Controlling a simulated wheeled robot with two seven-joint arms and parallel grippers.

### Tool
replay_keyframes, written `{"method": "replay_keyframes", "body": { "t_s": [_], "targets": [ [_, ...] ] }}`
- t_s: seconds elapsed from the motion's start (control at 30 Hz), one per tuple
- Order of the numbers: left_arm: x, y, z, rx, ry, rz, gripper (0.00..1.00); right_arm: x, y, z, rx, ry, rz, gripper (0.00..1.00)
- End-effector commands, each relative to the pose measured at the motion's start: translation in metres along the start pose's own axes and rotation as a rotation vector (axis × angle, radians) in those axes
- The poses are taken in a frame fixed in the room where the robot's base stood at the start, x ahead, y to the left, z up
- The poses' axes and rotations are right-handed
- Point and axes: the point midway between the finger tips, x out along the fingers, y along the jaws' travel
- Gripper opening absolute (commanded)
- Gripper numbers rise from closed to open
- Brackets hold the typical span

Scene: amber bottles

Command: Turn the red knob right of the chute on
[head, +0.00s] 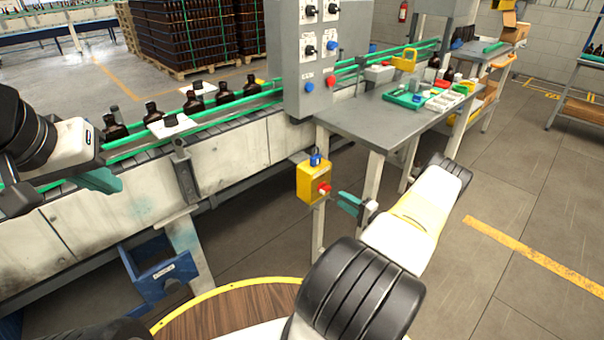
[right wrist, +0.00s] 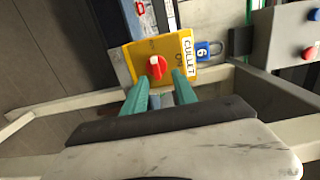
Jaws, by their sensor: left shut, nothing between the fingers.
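The red knob (head: 324,188) sits on the front of a yellow box (head: 311,182) on the table's frame, right of the blue chute (head: 160,270). In the right wrist view the knob (right wrist: 157,67) stands upright on the yellow face, with "CULLET" and "ON" lettering to its right. My right gripper (head: 350,204) is just in front of the knob. Its teal fingers (right wrist: 160,80) are apart, one towards each side of the knob, with nothing held; contact is not visible. My left gripper (head: 100,181) is shut and empty by the conveyor at the left.
Amber bottles (head: 194,103) stand on the conveyor. Floor at the right is open.

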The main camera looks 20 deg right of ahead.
Motion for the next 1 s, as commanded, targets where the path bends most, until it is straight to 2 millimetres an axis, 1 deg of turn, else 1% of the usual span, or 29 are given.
{"method": "replay_keyframes", "body": {
  "t_s": [0.03,0.07,0.17,0.5,0.63,0.73,0.97,1.0],
  "targets": [
    [0.0,0.0,0.0,0.0,0.0,0.0,0.0,-0.004,0.007,-0.002,0.002,0.021,-0.006,0.34],
    [0.0,0.0,0.0,0.0,0.0,0.0,0.0,-0.005,0.009,-0.003,0.001,0.028,-0.008,0.34],
    [0.0,0.0,0.0,0.0,0.0,0.0,0.0,-0.001,0.012,-0.004,0.0,0.039,-0.011,0.34],
    [0.0,0.0,0.0,0.0,0.0,0.0,0.0,0.052,0.011,-0.005,-0.001,0.034,-0.009,0.34],
    [0.0,0.0,0.0,0.0,0.0,0.0,0.0,0.065,0.011,-0.006,0.0,0.035,-0.009,0.34],
    [0.0,0.0,0.0,0.0,0.0,0.0,0.0,0.07,0.011,-0.006,0.001,0.036,-0.009,0.34],
    [0.0,0.0,0.0,0.0,0.0,0.0,0.0,0.071,0.011,-0.006,0.001,0.036,-0.009,0.34],
    [0.0,0.0,0.0,0.0,0.0,0.0,0.0,0.071,0.011,-0.006,0.001,0.036,-0.009,0.32]
  ]
}}
